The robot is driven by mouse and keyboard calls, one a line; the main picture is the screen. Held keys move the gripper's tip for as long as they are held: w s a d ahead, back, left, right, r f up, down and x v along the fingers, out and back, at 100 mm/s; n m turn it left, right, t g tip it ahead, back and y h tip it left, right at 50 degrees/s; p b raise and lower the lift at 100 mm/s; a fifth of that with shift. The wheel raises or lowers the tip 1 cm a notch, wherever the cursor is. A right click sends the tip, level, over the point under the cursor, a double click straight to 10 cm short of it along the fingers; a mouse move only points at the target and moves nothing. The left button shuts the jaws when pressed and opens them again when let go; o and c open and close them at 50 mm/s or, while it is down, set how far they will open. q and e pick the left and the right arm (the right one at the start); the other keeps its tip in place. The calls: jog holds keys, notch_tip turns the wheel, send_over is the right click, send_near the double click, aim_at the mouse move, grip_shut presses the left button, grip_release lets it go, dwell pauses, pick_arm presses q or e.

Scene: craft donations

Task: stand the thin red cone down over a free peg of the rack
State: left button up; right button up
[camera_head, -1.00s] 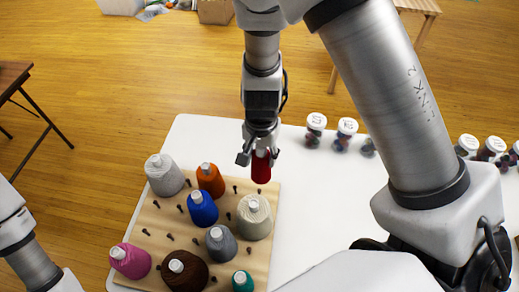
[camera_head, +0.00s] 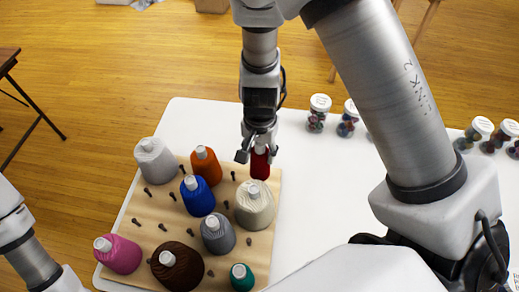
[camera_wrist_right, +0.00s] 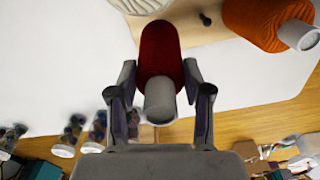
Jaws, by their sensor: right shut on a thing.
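The thin red cone (camera_head: 260,165) is in my right gripper (camera_head: 257,150), whose fingers are shut around its pale upper tip. In the head view the cone appears upright at the rack's far right corner, its lower end overlapping the board. In the right wrist view the red cone (camera_wrist_right: 160,55) sits between both fingers (camera_wrist_right: 160,100), its grey tip toward the camera. I cannot tell its height above the board. The wooden rack (camera_head: 262,235) has several bare dark pegs, including one free peg (camera_head: 233,175) just left of the cone. My left gripper is out of view.
Near the red cone stand a cream cone (camera_head: 255,208) and an orange cone (camera_head: 206,168). Blue, grey, brown, pink and teal cones fill other pegs. Lidded jars (camera_head: 318,115) stand on the white table (camera_head: 320,180) at the right, with bare table between.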

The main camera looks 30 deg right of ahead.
aim_at(260, 164)
jog(key=shift+w+f, duration=0.1)
jog(key=shift+f+b, duration=0.45)
jog(key=shift+b, duration=0.05)
jog(key=shift+f+b, duration=2.15)
jog(key=shift+f, duration=0.2)
jog(key=shift+f, duration=0.2)
jog(key=o, duration=1.3)
jog(key=shift+c, duration=0.2)
jog(key=shift+r, duration=0.1)
notch_tip(260, 164, up, 12)
jog(key=shift+f, duration=0.1)
